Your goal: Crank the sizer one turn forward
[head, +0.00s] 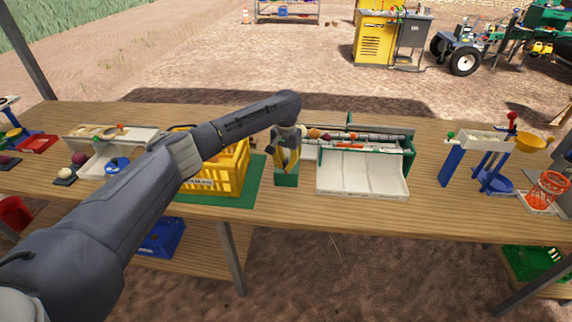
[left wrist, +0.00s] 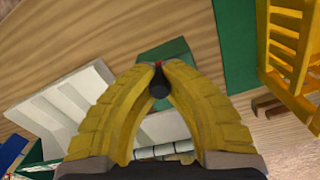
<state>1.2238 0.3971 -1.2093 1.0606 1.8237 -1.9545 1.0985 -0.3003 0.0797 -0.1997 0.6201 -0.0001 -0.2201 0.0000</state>
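The sizer (head: 362,176) stands on the table at the middle right, with several rollers along its back and a white divided tray in front. The tray (left wrist: 65,105) also shows at the left of the left wrist view. My left gripper (head: 287,168) points down at the sizer's left end, just above a green block (head: 286,180). In the left wrist view its yellow fingers (left wrist: 159,68) curve together around a dark crank knob (left wrist: 159,88) with a bit of red at its tip. The fingertips hide most of the crank. My right gripper is not in view.
A yellow crate (head: 230,172) stands on a green mat (head: 255,185) close to the left of my gripper. A blue stand with a white trough (head: 482,141) is at the right. Bare table lies between it and the sizer. My left arm covers part of the table's left side.

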